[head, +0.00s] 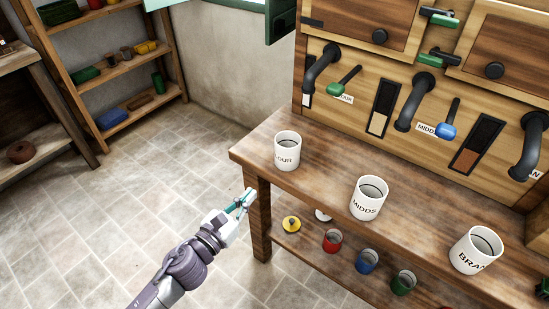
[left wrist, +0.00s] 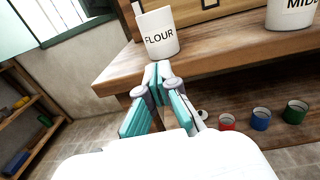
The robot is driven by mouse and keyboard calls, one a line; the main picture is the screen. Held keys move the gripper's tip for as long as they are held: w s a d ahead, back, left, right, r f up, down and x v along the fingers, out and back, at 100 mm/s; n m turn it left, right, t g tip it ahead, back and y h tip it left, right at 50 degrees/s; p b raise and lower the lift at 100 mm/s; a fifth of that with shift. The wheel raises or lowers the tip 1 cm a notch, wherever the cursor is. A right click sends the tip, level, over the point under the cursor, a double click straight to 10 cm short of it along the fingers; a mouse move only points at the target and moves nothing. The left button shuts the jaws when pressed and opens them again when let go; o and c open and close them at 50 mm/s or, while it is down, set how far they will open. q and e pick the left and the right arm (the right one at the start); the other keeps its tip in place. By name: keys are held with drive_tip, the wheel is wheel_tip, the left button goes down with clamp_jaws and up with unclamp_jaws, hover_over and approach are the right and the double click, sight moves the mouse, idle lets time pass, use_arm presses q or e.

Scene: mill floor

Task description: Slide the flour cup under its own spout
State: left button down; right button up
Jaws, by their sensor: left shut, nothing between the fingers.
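The white flour cup (head: 287,150) stands upright on the wooden bench (head: 325,160), near its left end. The dark, bent flour spout (head: 318,68) sticks out of the wooden panel above and behind it, beside a partly hidden label (head: 343,98). The cup stands out from the panel, in front of the spout's mouth. My left gripper (head: 246,197) is shut and empty, left of the bench's front corner and apart from the cup. In the left wrist view, the closed fingertips (left wrist: 158,70) appear just below the flour cup (left wrist: 157,40). My right gripper is not in view.
The MIDDS cup (head: 369,198) and BRAN cup (head: 475,250) stand further right on the bench. A green-handled lever (head: 345,80) sits beside the flour spout. Red (head: 332,241), blue (head: 367,261) and green (head: 403,282) mugs stand on the lower shelf. Floor left of the bench is clear.

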sight(280, 161)
use_arm(q)
drive_tip(key=x, duration=1.2)
drive_tip(key=shift+w+d+r+p, duration=0.1)
drive_tip(key=shift+w+p, duration=0.05)
drive_tip(key=shift+p, duration=0.25)
